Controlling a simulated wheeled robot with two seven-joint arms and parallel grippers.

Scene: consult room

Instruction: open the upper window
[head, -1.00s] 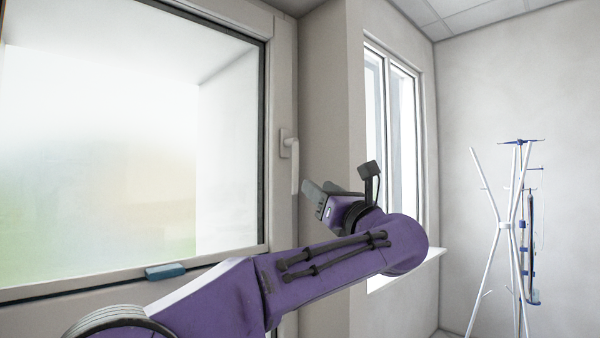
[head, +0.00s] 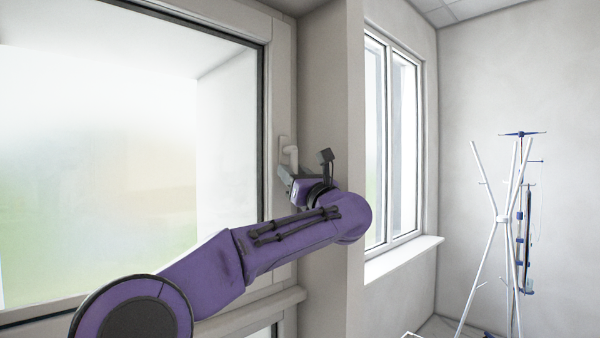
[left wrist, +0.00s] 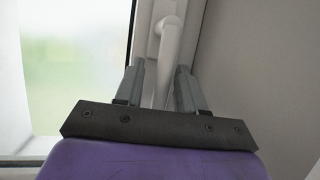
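The upper window (head: 110,170) fills the left of the head view, a large pane in a pale frame, and looks shut. Its white handle (head: 291,156) is on the right side of the frame; in the left wrist view the handle (left wrist: 171,45) hangs downward. My left gripper (head: 284,178) is at the handle's lower part. In the left wrist view its two grey fingers (left wrist: 158,75) stand apart, with the handle's grip between them, nearer the right finger. Whether they touch it is unclear. My right gripper is not in view.
A wall pillar (head: 332,100) stands close to the right of the handle. Beyond it are a second window (head: 392,140) with a white sill (head: 405,256) and a white coat stand (head: 502,218). A lower frame rail (head: 265,308) runs beneath the upper window.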

